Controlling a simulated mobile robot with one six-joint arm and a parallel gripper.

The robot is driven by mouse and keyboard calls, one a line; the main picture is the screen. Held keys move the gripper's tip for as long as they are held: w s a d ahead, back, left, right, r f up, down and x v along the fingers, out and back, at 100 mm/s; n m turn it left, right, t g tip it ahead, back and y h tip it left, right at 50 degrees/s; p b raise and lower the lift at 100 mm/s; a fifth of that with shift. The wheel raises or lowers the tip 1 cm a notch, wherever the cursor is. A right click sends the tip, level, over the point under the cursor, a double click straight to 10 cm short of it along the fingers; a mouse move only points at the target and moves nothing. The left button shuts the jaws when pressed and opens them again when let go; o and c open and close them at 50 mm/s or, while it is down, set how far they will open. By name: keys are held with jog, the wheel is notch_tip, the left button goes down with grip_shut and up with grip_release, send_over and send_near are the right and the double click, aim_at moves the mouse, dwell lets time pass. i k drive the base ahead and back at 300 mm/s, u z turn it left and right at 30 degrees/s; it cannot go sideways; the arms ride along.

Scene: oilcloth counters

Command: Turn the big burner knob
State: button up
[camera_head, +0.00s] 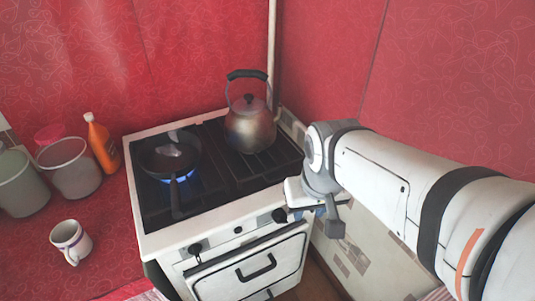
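The white stove (165,243) stands in the middle, with knobs along its front panel. A black knob (195,249) is at the left end, a small dark one (237,230) is near the middle, and another black knob (278,215) is at the right end. I cannot tell which one is the big burner knob. My gripper (301,213) is at the right end of the panel, close beside the right knob. Its fingertips are small and partly hidden by my wrist, so I cannot tell whether they touch the knob or are open.
A frying pan (160,158) sits over a blue flame on the left burner, its handle toward the front. A kettle (250,130) stands on the right side. A mug (71,241), grey containers (70,168) and an orange bottle (103,146) are on the left counter.

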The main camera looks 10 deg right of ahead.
aim_at(279, 216)
jog(key=z, duration=1.55)
jog(key=k, duration=1.7)
jog(key=u, duration=0.35)
jog(key=i, duration=0.95)
